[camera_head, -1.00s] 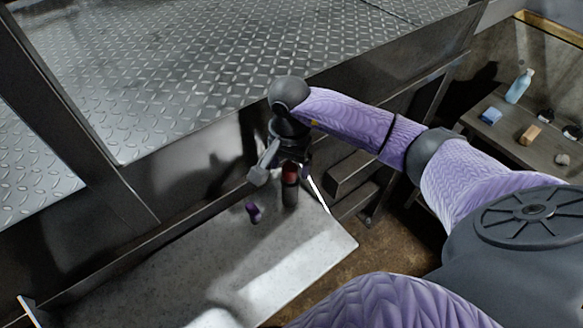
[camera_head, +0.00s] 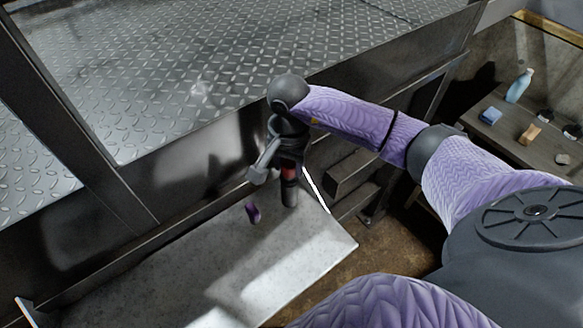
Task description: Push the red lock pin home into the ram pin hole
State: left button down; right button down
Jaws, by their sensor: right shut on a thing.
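My right gripper (camera_head: 288,163) points down over the grey ledge and is shut on the red lock pin (camera_head: 289,174). Only a short red band of the pin shows, just under the gripper. A dark cylinder (camera_head: 290,194) stands upright directly below the red band. I cannot tell whether it is part of the pin or a separate piece. The ram pin hole is not clearly visible, so I cannot tell how deep the pin sits. My left gripper is not in view.
A small purple object (camera_head: 253,213) is on the pale grey ledge (camera_head: 215,265), left of the dark cylinder. A dark metal wall rises behind, below a diamond-plate surface (camera_head: 200,90). A side table at right holds a blue bottle (camera_head: 520,86), a blue block (camera_head: 490,116) and a tan block (camera_head: 530,133).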

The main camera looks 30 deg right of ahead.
jog(key=shift+r+p, duration=3.15)
jog(key=shift+r, duration=1.8)
jog(key=shift+f, duration=0.1)
